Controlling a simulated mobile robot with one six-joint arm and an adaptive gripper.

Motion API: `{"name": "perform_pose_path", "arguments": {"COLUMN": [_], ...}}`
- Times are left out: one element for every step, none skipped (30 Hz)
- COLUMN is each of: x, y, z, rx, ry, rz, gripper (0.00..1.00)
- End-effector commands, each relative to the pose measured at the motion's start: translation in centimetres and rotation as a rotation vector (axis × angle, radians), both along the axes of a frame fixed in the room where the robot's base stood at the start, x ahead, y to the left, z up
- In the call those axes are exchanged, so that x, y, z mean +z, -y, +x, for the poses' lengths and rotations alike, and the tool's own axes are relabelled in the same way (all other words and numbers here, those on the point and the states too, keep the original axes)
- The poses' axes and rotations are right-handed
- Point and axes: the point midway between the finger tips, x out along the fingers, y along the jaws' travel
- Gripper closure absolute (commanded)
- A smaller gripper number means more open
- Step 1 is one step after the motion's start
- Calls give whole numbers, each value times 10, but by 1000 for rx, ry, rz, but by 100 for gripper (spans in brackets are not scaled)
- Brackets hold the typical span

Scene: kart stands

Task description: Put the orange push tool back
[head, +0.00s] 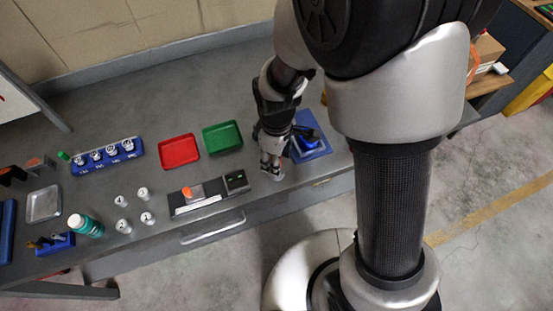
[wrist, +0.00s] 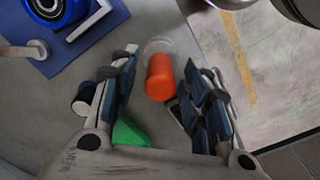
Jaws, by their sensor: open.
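In the wrist view an orange cylinder (wrist: 160,78) with a clear, pale round end lies between the two fingers of my gripper (wrist: 161,60). It looks like the orange push tool. Grey table shows between it and the left finger; the right finger is closer, and I cannot tell whether it touches. My gripper is open. In the head view my gripper (head: 272,168) is low over the table's front right part, beside a blue fixture plate (head: 316,152); the orange cylinder cannot be made out there. The plate also shows in the wrist view (wrist: 92,45).
A green piece (wrist: 129,133) and dark round parts (wrist: 84,98) sit near the fingers. Left of my gripper are a small dark box (head: 236,182), a green tray (head: 222,137) and a red tray (head: 179,151). The table's front edge is close.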

Motion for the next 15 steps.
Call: {"name": "perform_pose_path", "arguments": {"x": [16,23,33,39,46,54,60,66,72,77,81,86,88,91,93], "y": [0,0,0,0,0,0,0,0,0,0,0,0,0,0,0], "z": [1,1,2,1,1,1,1,1,1,0,1,1,0,0,0], "rx": [0,0,0,0,0,0,0,0,0,0,0,0,0,0,0], "ry": [6,5,7,5,7,5,5,5,4,3,4,3,1,1,3], "rz": [2,2,2,2,2,2,2,2,1,1,1,1,0,0,1], "gripper": [57,57,57,57,57,57,57,57,57,57,57,57,57,57,57]}}
